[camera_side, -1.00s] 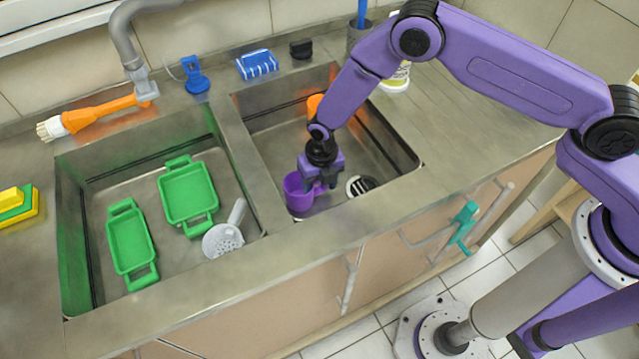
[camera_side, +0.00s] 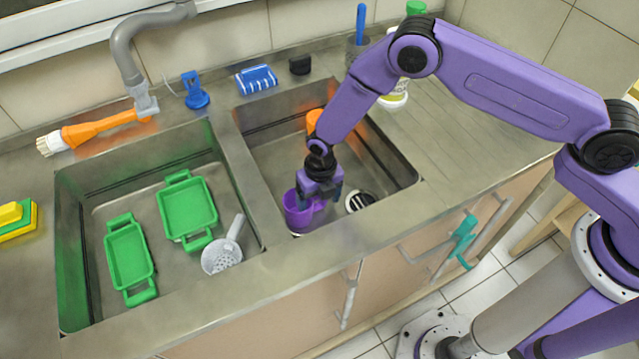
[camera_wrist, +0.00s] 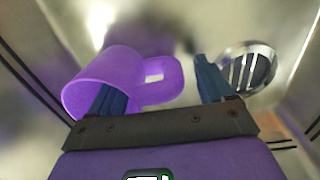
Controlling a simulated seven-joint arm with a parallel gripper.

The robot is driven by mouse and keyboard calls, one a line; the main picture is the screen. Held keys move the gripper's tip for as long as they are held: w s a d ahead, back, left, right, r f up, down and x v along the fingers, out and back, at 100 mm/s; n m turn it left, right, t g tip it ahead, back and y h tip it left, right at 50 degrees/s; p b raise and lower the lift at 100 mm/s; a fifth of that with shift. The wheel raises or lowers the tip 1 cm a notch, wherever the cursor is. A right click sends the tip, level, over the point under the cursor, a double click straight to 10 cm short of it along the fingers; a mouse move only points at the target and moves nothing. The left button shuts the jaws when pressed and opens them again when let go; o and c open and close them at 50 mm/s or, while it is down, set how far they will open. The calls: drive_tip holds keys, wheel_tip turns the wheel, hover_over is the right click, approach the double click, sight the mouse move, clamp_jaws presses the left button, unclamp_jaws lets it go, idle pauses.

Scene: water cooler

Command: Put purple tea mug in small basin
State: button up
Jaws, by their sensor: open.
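The purple mug (camera_side: 297,212) stands in the right-hand, smaller basin (camera_side: 262,135), in its near left corner. In the wrist view the mug (camera_wrist: 98,72) has its open mouth towards the camera and its handle to the right. My gripper (camera_side: 319,194) is in that basin, right at the mug. In the wrist view my gripper (camera_wrist: 158,88) is open. Its left finger overlaps the mug's mouth and its right finger is beyond the handle, so the handle lies between them. Whether the fingers touch the mug cannot be told.
A round drain (camera_side: 360,201) is right of the mug, and an orange object (camera_side: 313,120) is at the basin's back. The left basin (camera_side: 75,240) holds green trays (camera_side: 187,208) and a grey strainer (camera_side: 222,256). The counter on the right (camera_side: 455,145) is largely clear.

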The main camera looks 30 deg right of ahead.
wheel_tip(320, 180, up, 11)
drive_tip(key=shift+d+f, duration=0.15)
drive_tip(key=shift+f, duration=0.05)
drive_tip(key=shift+r, duration=0.45)
drive_tip(key=shift+s+d+r, duration=0.1)
drive_tip(key=shift+s+r, duration=0.05)
drive_tip(key=shift+r, duration=0.1)
drive_tip(key=s+d+r+m, duration=0.4)
drive_tip(key=s+r+m, duration=0.2)
drive_tip(key=r, duration=0.3)
drive_tip(key=s+d+r+m, duration=0.6)
drive_tip(key=s+d+m, duration=0.2)
drive_tip(key=s+d, duration=0.2)
drive_tip(key=s+d+r+m, duration=0.6)
drive_tip(key=s+d+m, duration=0.3)
drive_tip(key=s, duration=0.3)
drive_tip(key=shift+s+d, duration=0.15)
drive_tip(key=shift+d, duration=0.65)
